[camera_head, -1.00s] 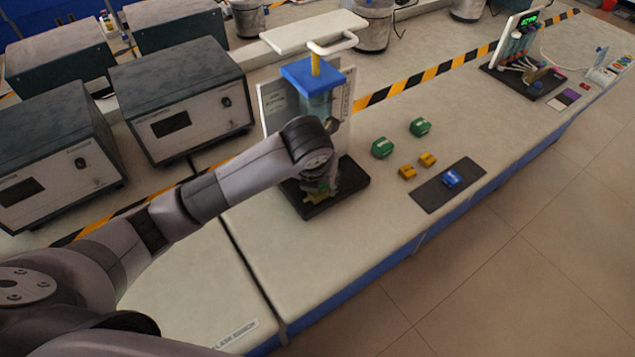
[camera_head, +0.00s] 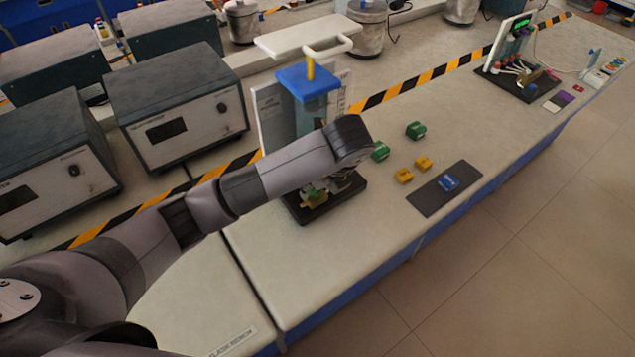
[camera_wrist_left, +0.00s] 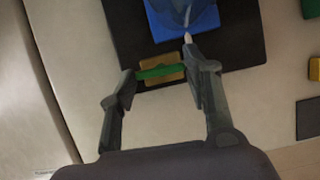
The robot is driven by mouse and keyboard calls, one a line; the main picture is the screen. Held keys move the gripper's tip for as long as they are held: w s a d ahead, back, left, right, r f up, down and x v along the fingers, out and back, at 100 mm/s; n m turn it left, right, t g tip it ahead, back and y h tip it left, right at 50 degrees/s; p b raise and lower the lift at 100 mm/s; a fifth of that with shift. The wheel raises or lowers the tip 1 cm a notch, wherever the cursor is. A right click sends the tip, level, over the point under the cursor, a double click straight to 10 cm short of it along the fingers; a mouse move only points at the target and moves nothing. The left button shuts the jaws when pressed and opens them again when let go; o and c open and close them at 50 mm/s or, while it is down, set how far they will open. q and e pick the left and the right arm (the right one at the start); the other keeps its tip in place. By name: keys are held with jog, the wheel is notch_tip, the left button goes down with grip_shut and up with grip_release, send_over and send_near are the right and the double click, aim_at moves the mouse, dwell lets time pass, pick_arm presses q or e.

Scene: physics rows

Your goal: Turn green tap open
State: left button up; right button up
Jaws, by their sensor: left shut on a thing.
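The green tap (camera_wrist_left: 160,71) is a narrow green bar in the left wrist view, lying across a yellow-brown block (camera_wrist_left: 158,60). My left gripper (camera_wrist_left: 162,69) has one finger at each end of the bar and is shut on it. In the head view, my left arm comes in from the left and covers much of the tap area. Only a bit of green and yellow shows low on the apparatus, over its black base (camera_head: 345,196). The clear column with a blue top (camera_head: 308,82) stands above. My right gripper is not in view.
Green blocks (camera_head: 415,130), yellow blocks (camera_head: 404,176) and a dark mat (camera_head: 428,201) with a blue block (camera_head: 448,182) lie to the right. Grey boxed instruments (camera_head: 180,105) stand at left. The bench front at lower middle is clear.

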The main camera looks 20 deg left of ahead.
pick_arm(q)
jog(key=shift+n, duration=0.3)
jog(key=o, duration=1.2)
jog(key=shift+c, duration=0.2)
jog(key=shift+r, duration=0.1)
jog(key=shift+d+r, duration=0.2)
jog(key=shift+r, duration=0.3)
jog(key=shift+d+r, duration=0.2)
jog(key=shift+r, duration=0.3)
jog(key=shift+s+r, duration=0.15)
jog(key=shift+r, duration=0.2)
jog(key=v, duration=0.9)
